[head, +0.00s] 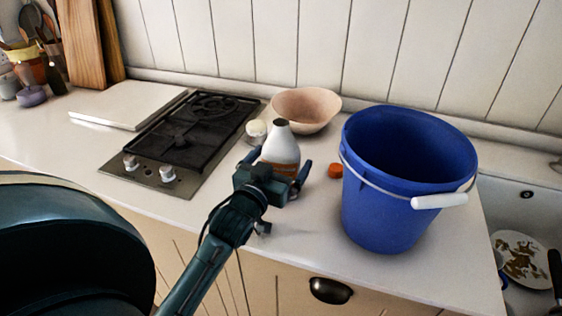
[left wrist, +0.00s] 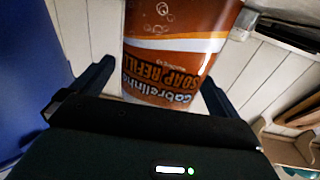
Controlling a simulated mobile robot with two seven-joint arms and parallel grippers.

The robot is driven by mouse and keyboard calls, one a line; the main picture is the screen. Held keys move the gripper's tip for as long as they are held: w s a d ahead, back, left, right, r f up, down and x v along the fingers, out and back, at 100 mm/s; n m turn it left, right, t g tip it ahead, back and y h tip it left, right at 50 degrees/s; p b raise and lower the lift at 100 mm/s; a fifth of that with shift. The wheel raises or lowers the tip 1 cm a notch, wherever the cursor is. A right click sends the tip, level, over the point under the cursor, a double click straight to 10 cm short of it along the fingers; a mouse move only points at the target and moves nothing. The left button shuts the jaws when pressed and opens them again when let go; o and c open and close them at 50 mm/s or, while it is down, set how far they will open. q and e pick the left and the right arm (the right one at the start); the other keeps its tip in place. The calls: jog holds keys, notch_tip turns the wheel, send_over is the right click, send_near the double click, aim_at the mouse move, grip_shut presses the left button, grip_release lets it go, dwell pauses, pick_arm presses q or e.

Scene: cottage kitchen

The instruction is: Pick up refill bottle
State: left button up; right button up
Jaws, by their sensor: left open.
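The refill bottle (head: 281,147) stands upright on the white counter, with a white upper part and an orange-brown label. In the left wrist view the bottle (left wrist: 172,62) shows upside down, with "SOAP REFILL" on its label. My left gripper (head: 280,170) is open, at the near side of the bottle in the head view. Its fingers (left wrist: 155,85) lie to either side of the bottle in the wrist view. I cannot tell whether either finger touches it. The gripper body hides the bottle's base. My right gripper is not in view.
A big blue bucket (head: 390,210) with a white handle stands right of the bottle. An orange cap (head: 335,171) lies between them. A pinkish bowl (head: 305,110) and a small cream item (head: 256,128) are behind. A black hob (head: 185,135) is left; a sink (head: 520,205) is right.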

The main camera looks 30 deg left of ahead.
pick_arm(q)
jog(key=w, duration=0.2)
jog(key=shift+w+a, duration=0.2)
jog(key=shift+w, duration=0.2)
jog(key=shift+c, duration=0.4)
jog(key=c, duration=1.2)
